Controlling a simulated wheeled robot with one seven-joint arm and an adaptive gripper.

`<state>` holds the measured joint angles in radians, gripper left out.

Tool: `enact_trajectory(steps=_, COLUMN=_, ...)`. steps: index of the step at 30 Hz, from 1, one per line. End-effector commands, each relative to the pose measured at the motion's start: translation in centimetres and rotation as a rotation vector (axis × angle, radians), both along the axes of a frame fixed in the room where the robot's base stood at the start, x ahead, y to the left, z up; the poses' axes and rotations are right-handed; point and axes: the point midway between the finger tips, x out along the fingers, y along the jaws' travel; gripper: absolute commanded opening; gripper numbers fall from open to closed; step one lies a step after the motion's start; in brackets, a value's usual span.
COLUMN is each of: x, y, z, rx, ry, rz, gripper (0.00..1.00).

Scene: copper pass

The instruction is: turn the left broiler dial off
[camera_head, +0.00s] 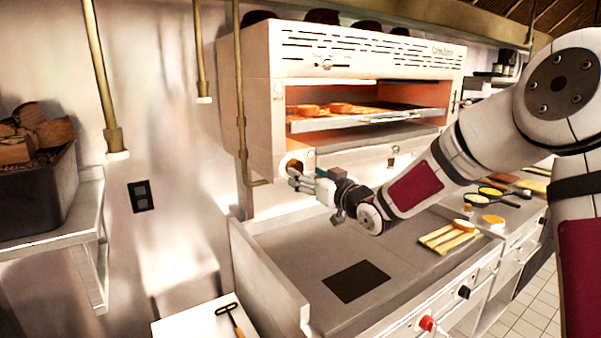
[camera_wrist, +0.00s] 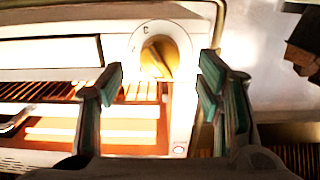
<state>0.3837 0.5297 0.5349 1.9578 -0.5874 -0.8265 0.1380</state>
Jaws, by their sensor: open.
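The left broiler dial (camera_head: 294,162) is on the lower left of the white broiler's (camera_head: 262,98) front, partly hidden behind my gripper (camera_head: 303,182). In the wrist view the dial (camera_wrist: 168,58) is a gold-brown knob on a pale round plate. My gripper (camera_wrist: 162,70) is open, with one finger on each side of the dial in that picture. The fingers look apart from the knob, though I cannot tell the exact depth gap. The broiler glows orange inside, and its rack holds toasted pieces (camera_head: 340,107).
A flat griddle counter (camera_head: 300,250) lies below my arm, with a dark square (camera_head: 356,281) on it. A gas pipe (camera_head: 241,110) runs down just left of the broiler. A bin of firewood (camera_head: 40,190) stands at far left. Bread slices and small pans are at right.

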Motion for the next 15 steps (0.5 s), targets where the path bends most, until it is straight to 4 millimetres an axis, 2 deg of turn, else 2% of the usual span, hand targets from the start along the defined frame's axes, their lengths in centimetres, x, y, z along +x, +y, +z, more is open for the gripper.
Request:
enact_trajectory(steps=6, x=2.6, y=1.5, z=0.0, rx=0.0, ry=0.0, rz=0.0, gripper=0.6)
enact_trajectory(steps=15, x=3.5, y=2.0, z=0.0, rx=-0.001, ry=-0.001, rz=-0.001, gripper=0.6)
